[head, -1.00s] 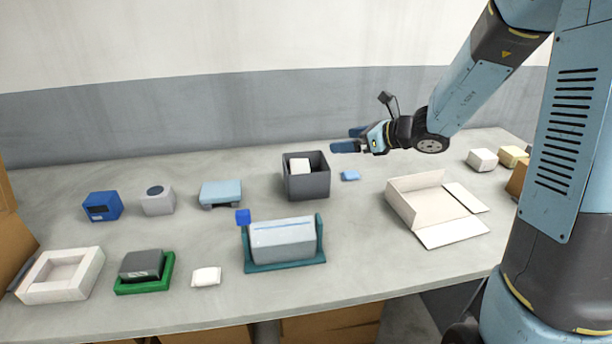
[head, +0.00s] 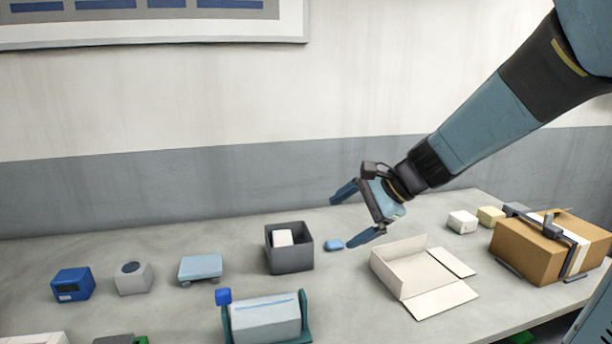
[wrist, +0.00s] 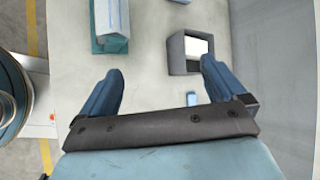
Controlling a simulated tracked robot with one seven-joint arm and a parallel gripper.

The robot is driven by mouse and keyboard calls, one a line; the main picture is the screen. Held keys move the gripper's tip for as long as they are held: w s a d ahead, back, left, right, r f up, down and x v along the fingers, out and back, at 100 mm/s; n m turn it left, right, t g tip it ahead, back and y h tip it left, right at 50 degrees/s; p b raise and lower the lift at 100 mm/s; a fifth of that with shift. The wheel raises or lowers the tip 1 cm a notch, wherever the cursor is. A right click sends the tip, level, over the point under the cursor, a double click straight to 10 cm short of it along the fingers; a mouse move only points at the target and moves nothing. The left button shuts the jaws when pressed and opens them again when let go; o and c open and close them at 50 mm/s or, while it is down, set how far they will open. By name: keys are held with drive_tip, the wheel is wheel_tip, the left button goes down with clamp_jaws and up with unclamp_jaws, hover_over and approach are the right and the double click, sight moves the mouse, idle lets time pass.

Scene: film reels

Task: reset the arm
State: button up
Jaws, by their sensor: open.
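My gripper (head: 352,216) is open and empty. In the head view it hangs in the air in front of the wall, above the back of the table and right of the dark grey bin. In the wrist view, my gripper (wrist: 160,85) shows its two blue fingers spread wide with nothing between them. My arm reaches in from the upper right of the head view.
A dark grey bin (head: 290,260) holds a white block (head: 283,238). A small blue piece (head: 334,244) lies beside it. An open white box (head: 407,283) and a brown carton (head: 530,252) stand to the right. A teal-framed grey device (head: 265,319) is in front.

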drive_tip(key=s+d+r+n+t+h, duration=0.1)
drive_tip(key=s+d+r+n+h, duration=0.1)
drive_tip(key=s+d+n+h, duration=0.2)
drive_tip(key=s+d+r+n+t+h, duration=0.1)
drive_tip(key=s+d+r+n+h, duration=0.2)
drive_tip(key=s+d+n, duration=0.5)
drive_tip(key=s+d+h, duration=0.1)
drive_tip(key=s+d, duration=0.1)
drive_tip(key=shift+s+d+h, duration=0.3)
drive_tip(key=shift+d, duration=0.05)
drive_tip(key=shift+c, duration=0.4)
